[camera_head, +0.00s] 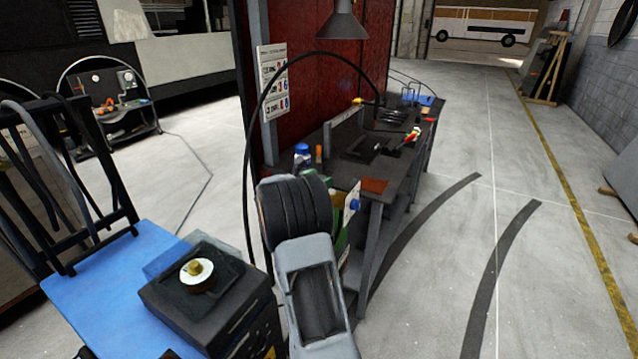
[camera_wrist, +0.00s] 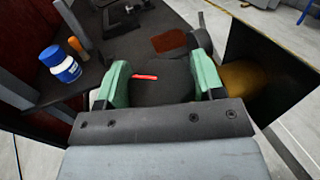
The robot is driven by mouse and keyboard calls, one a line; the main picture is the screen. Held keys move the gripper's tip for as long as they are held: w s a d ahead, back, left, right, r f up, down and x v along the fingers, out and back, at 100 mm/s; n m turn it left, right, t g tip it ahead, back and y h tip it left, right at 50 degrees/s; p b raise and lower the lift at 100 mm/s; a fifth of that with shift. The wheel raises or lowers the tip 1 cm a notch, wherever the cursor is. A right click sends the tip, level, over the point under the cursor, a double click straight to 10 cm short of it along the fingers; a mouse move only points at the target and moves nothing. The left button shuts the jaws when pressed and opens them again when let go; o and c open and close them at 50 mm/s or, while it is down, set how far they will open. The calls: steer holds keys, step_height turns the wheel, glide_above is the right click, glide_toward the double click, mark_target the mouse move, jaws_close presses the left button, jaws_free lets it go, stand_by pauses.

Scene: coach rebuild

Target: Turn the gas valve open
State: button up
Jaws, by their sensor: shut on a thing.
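My gripper (camera_wrist: 162,74) has its two green fingers on either side of a dark thing with a red line (camera_wrist: 145,77) in the wrist view. The fingers are shut on this dark thing, which seems to be the knob of the gas valve. Its lower part is hidden behind the gripper's grey body. In the head view, my arm hides most of the gripper, and only a bit of green (camera_head: 341,240) shows beside the bench end. The valve itself cannot be made out there.
The dark workbench (camera_head: 372,170) carries a blue-and-white jar (camera_wrist: 60,64), an orange cylinder (camera_wrist: 76,46) and tools. A tan rounded thing (camera_wrist: 245,80) is right of the gripper.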

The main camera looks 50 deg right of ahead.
steer(key=n+t+b, duration=0.2)
steer(key=t, duration=0.1)
steer(key=shift+f, duration=0.15)
steer(key=shift+n+t+b, duration=0.6)
steer(key=shift+t+b, duration=0.25)
steer(key=shift+t, duration=0.15)
steer(key=shift+r+n+t+y, duration=0.2)
steer(key=shift+n+t+y, duration=0.1)
steer(key=shift+t, duration=0.2)
steer(key=o, duration=0.9)
steer(key=b+v, duration=0.1)
steer(key=v, duration=1.3)
steer(key=shift+w, duration=0.1)
steer(key=shift+d, duration=0.1)
